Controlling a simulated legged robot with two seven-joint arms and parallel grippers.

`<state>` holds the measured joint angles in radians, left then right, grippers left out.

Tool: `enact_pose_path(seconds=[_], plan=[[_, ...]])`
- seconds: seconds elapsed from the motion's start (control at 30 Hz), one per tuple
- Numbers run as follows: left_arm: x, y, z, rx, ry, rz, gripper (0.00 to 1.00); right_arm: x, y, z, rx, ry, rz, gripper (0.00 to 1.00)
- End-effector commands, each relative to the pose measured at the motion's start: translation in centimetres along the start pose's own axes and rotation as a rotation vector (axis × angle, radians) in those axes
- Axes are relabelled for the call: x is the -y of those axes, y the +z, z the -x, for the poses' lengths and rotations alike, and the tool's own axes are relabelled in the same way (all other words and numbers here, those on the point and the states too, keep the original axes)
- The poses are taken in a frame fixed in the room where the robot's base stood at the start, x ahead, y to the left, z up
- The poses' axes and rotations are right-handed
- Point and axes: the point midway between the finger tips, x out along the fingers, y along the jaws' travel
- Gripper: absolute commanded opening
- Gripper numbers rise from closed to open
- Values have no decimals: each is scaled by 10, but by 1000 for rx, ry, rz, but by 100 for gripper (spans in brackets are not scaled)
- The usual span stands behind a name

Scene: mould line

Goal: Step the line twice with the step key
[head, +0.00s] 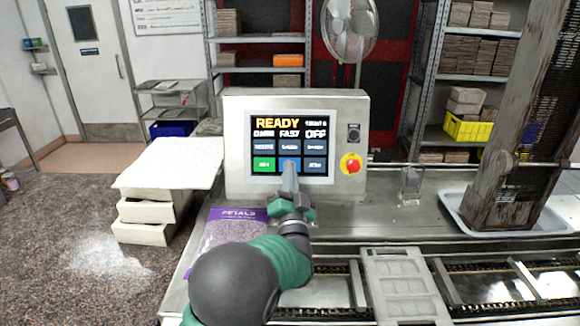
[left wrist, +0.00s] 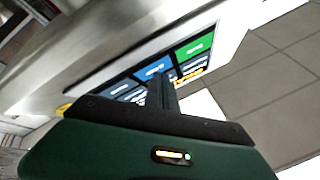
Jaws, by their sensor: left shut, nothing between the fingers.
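A grey control box (head: 232,150) stands on the steel bench with a lit touch screen (head: 320,122). The screen reads READY at the top and has two rows of keys below. The left wrist view shows the fingers (left wrist: 162,94) close to the screen keys; contact cannot be told.
A red stop button (head: 351,164) sits right of the screen. A purple-labelled petals bag (head: 236,228) lies on the bench. A grey mould (head: 402,285) lies on the chain conveyor in front. A tall wooden rack (head: 518,130) stands in a white tray (head: 468,222) at right.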

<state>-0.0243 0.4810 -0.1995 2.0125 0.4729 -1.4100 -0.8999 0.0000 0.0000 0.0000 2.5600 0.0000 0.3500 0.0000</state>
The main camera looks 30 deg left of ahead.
Motion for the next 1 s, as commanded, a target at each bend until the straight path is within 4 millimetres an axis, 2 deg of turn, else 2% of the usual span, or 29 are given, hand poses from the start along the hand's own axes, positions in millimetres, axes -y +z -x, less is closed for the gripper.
enact_pose_path(seconds=[0.47, 1.0], plan=[[-2, 2, -2, 1, 0, 0, 0, 0, 0, -2, 0, 0, 0, 32], [6, -6, 8, 0, 0, 0, 0, 0, 1, -3, 0, 0, 0, 32]])
